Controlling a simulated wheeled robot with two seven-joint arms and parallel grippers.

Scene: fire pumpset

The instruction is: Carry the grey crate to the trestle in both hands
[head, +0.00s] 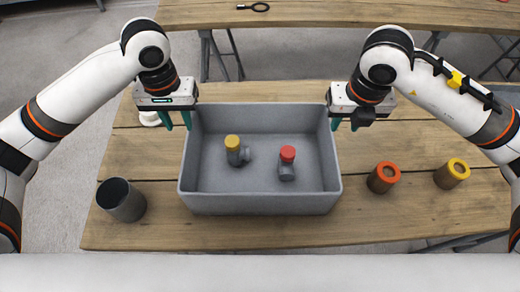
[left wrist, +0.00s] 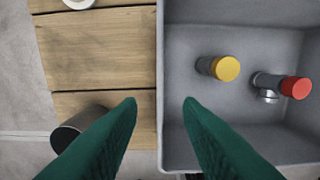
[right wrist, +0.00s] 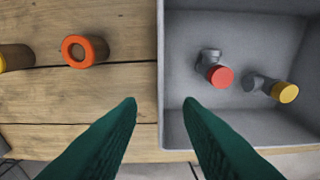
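The grey crate (head: 260,202) sits on the near wooden table, with a yellow-capped fitting (head: 236,152) and a red-capped fitting (head: 287,164) inside. A trestle (head: 330,14) with a wooden top stands at the back. My left gripper (head: 178,122) is open at the crate's left wall; in the left wrist view its fingers (left wrist: 160,105) lie either side of the wall's rim. My right gripper (head: 345,124) is open at the right wall, its fingers (right wrist: 160,105) likewise either side of the rim. I cannot tell whether the fingertips are below the rim.
A dark grey cup (head: 121,200) stands left of the crate on the near table (head: 400,215). An orange ring-topped part (head: 383,177) and a yellow one (head: 452,173) stand to the right. A white round thing (head: 150,118) is partly hidden behind my left gripper. Floor separates the tables.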

